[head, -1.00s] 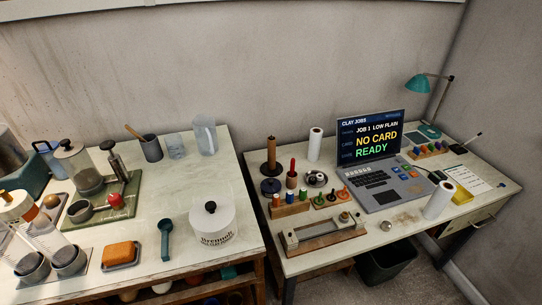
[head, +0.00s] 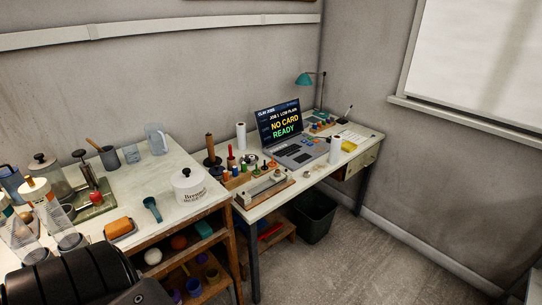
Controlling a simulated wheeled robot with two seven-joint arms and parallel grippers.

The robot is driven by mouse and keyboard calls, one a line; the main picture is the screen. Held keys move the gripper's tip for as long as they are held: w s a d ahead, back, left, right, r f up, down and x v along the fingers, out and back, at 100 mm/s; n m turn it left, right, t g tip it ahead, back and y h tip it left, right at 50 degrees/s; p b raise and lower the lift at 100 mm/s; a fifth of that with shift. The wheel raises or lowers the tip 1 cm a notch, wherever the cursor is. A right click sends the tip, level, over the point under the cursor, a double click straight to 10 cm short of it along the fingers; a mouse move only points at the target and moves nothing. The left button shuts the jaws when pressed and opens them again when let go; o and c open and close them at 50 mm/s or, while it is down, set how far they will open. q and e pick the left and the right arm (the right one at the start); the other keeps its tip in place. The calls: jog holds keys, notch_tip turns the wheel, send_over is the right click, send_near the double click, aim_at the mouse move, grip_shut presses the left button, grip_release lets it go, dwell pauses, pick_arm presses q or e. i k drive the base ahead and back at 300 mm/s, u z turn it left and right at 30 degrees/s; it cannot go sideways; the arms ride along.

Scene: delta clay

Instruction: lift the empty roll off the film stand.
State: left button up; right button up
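A brown upright tube (head: 210,146) stands on a dark round base (head: 212,162) at the back left of the right-hand desk. It looks like the empty roll on the film stand, but it is small and I cannot make out how it sits on the base. One white roll (head: 241,136) stands upright at the back, left of the laptop. Another white roll (head: 335,151) stands at the desk's front right. Neither of my grippers shows; a dark part of my own body fills the lower left corner.
The laptop (head: 285,134) stands open behind a long wooden holder (head: 264,190). Several small coloured pieces crowd the desk's left half. A white lidded pot (head: 187,184) stands on the left table near its right edge. A dark bin (head: 314,216) stands below; the floor (head: 360,255) right of it is clear.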

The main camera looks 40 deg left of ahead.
aim_at(210, 145)
jog(key=z, duration=0.25)
jog(key=i, duration=1.75)
jog(key=u, duration=1.1)
jog(key=i, duration=1)
jog(key=u, duration=1.1)
